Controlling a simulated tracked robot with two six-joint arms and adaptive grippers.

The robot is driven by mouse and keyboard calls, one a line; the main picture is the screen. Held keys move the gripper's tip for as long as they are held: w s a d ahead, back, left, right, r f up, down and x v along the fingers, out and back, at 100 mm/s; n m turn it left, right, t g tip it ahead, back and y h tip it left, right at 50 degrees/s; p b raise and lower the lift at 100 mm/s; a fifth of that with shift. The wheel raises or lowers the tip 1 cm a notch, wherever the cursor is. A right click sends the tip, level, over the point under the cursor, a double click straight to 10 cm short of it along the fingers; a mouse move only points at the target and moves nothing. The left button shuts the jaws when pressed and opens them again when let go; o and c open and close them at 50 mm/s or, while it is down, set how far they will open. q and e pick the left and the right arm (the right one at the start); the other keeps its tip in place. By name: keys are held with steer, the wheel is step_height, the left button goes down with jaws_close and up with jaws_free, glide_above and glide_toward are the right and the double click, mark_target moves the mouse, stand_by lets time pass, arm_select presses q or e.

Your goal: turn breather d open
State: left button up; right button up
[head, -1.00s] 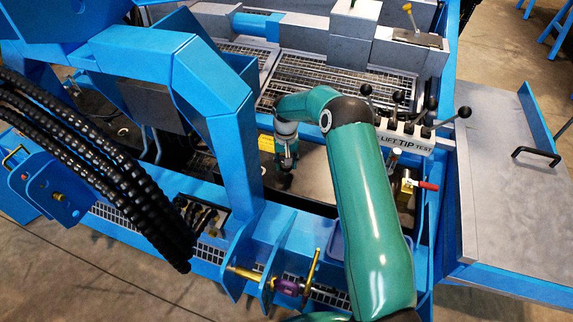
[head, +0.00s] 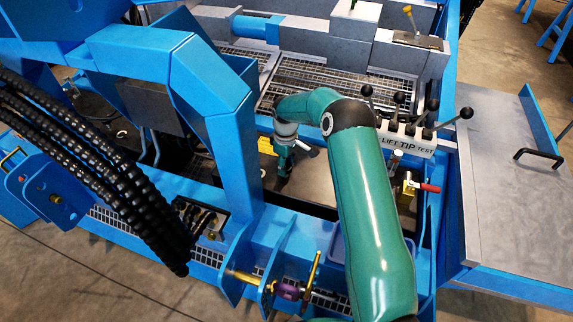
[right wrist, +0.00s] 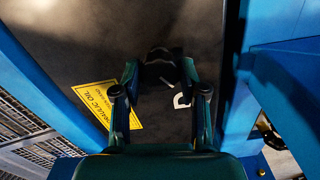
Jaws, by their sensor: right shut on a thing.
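Breather d (right wrist: 160,70) is a dark cap on the dark tank top, seen in the right wrist view between my fingertips. A white letter D (right wrist: 182,100) is marked on the plate beside it. My right gripper (right wrist: 163,76) is shut on the cap, with one finger on each side. In the head view my right gripper (head: 283,180) points down at the dark tank top behind the blue front beam, and hides the cap there. Whether the breather is open cannot be told. My left gripper is not in view.
A yellow hydraulic oil label (right wrist: 107,103) lies left of the cap. A blue upright frame (head: 235,140) stands close left of my gripper. Control levers (head: 408,130) marked LIFT, TIP and TEST and a red-handled valve (head: 428,187) are on the right.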

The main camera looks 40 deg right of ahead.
steer(key=n, duration=0.5)
steer(key=shift+w+r+n, duration=0.2)
steer(key=shift+w+n, duration=0.1)
steer(key=shift+n, duration=0.1)
steer(key=n, duration=0.5)
steer(key=o, duration=1)
steer(key=shift+c, duration=0.2)
steer(key=shift+o, duration=0.9)
steer(key=shift+s+f, duration=0.1)
steer(key=shift+s, duration=0.05)
step_height(320, 180, up, 12)
